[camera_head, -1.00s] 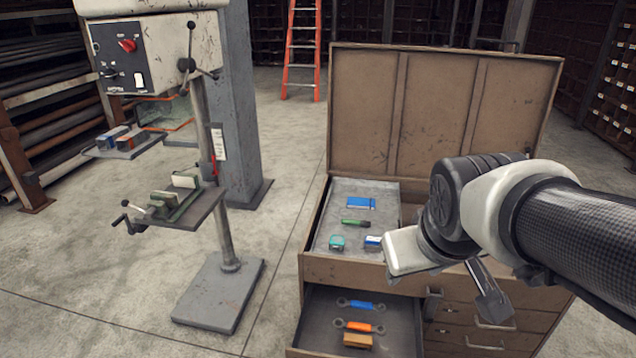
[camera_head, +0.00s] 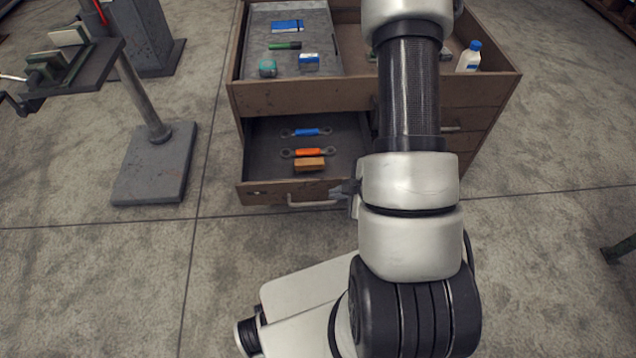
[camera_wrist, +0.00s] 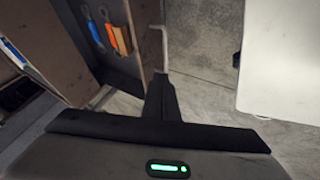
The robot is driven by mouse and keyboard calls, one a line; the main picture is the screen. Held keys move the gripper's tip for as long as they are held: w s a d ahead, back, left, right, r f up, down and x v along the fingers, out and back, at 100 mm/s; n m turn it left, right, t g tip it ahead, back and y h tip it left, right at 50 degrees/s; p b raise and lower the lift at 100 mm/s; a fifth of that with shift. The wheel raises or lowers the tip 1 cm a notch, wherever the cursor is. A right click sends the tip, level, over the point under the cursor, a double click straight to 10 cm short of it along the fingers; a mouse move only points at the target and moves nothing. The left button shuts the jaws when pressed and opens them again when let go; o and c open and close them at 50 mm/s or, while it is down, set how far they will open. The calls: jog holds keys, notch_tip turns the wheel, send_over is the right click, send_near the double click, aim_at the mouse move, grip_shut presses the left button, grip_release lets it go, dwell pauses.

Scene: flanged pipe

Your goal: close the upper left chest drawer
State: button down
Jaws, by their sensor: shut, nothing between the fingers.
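The upper left chest drawer (camera_head: 268,193) is pulled out of the brown chest (camera_head: 300,97). It holds a blue-handled wrench (camera_head: 306,132), an orange-handled wrench (camera_head: 308,153) and a small wooden block (camera_head: 310,165). A metal bar handle (camera_head: 312,204) is on its front. My gripper (camera_head: 343,190) is shut and empty, at the right end of the drawer front, close to the handle. In the wrist view my gripper (camera_wrist: 161,88) is beside the drawer front (camera_wrist: 146,35) and the handle (camera_wrist: 164,50). I cannot tell whether it touches them.
The chest's open top holds a tray (camera_head: 262,22) with small items, and a white bottle (camera_head: 469,57) stands at the right. A machine stand's base (camera_head: 155,165) is on the floor at the left. Floor in front of the drawer is free except for my arm.

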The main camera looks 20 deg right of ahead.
jog(key=b, duration=0.5)
send_near(312, 186)
notch_tip(312, 186, down, 3)
jog(key=s+a, duration=0.2)
jog(key=w, duration=0.3)
jog(key=shift+w+d+f, duration=0.15)
jog(key=shift+d+f, duration=0.05)
jog(key=shift+d, duration=0.05)
jog(key=shift+w+d, duration=0.15)
jog(key=shift+w, duration=0.4)
